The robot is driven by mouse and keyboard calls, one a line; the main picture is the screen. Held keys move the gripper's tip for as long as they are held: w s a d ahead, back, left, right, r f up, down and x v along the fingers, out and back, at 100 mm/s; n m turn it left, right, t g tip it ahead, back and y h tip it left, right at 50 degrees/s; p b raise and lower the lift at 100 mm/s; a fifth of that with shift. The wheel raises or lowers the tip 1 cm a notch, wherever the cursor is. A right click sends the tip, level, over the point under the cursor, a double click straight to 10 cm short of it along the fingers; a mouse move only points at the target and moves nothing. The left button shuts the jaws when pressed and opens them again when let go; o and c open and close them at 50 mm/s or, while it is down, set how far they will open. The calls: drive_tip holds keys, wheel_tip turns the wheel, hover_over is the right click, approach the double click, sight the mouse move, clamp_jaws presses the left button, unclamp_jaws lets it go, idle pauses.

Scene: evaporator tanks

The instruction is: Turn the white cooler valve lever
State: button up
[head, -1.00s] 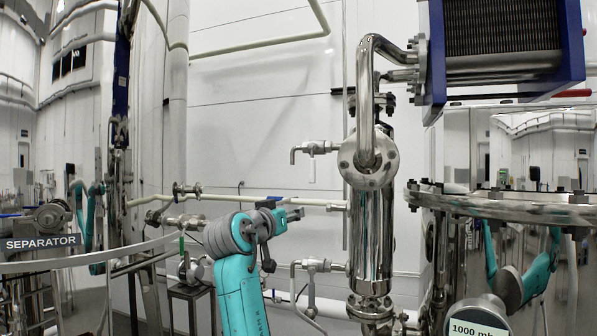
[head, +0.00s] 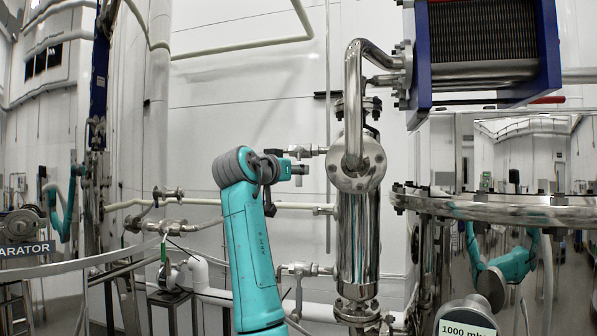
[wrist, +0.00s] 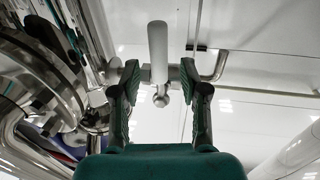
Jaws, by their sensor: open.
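The white cooler valve lever (wrist: 158,50) is a pale, round-ended bar in the wrist view. It lies between the two fingers of my gripper (wrist: 160,78), with gaps on both sides. My gripper is open and holds nothing. The metal valve (wrist: 160,97) and its bent outlet pipe (wrist: 217,66) show behind the lever. In the head view my gripper (head: 303,171) is just below the valve (head: 308,150), left of the steel cooler column. The lever is mostly hidden by my gripper there.
The upright steel cooler column (head: 358,235) stands close on the right. A similar lower valve (head: 300,269) sits beneath. A pale horizontal pipe (head: 215,203) runs behind my arm. The large steel tank (head: 500,208) is at right. The white wall area above my gripper is clear.

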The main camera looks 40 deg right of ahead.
drive_tip(key=shift+x, duration=1.45)
clamp_jaws()
